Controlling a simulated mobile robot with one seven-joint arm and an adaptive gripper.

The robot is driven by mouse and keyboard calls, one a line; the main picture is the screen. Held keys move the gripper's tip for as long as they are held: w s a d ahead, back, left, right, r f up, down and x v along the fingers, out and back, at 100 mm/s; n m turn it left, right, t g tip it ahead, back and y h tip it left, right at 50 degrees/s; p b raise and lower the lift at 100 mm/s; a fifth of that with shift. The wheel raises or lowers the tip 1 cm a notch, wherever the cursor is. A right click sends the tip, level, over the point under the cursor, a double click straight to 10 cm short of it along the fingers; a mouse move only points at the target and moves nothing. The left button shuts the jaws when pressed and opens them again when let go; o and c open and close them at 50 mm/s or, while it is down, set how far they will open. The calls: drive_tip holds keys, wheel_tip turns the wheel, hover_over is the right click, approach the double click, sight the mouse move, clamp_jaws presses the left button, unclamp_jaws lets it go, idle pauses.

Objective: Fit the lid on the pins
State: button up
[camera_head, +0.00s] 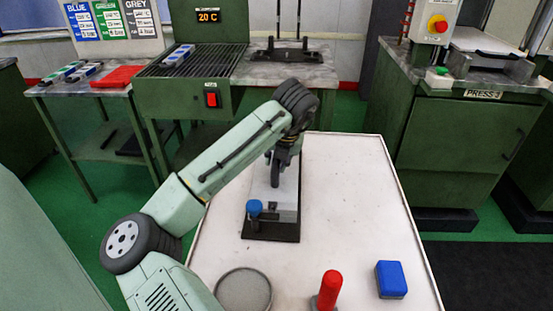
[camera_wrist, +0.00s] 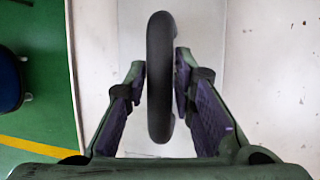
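A light grey, flat lid (camera_head: 287,207) shows over a dark base plate (camera_head: 262,234) on the white table. Whether the lid rests on the base or is held just above it, I cannot tell. My gripper (camera_head: 275,182) is over the lid. In the wrist view, my gripper's fingers (camera_wrist: 161,85) are on either side of a black, curved handle (camera_wrist: 160,40), close against it, with the pale lid (camera_wrist: 205,30) below. A blue knob (camera_head: 254,207) stands at the near left of the base. The pins cannot be made out under the lid and arm.
A red-handled tool (camera_head: 329,290), a blue block (camera_head: 391,279) and a round grey dish (camera_head: 243,291) are at the near table edge. The table's right side (camera_head: 350,190) is clear. A stand with two upright rods (camera_head: 286,54) is on the back bench.

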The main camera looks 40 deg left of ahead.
drive_tip(key=shift+o, duration=1.2)
drive_tip(key=shift+r, duration=0.2)
drive_tip(key=b+v, duration=0.1)
drive_tip(key=v, duration=1.1)
drive_tip(key=shift+b, duration=0.4)
drive_tip(key=shift+f, duration=0.1)
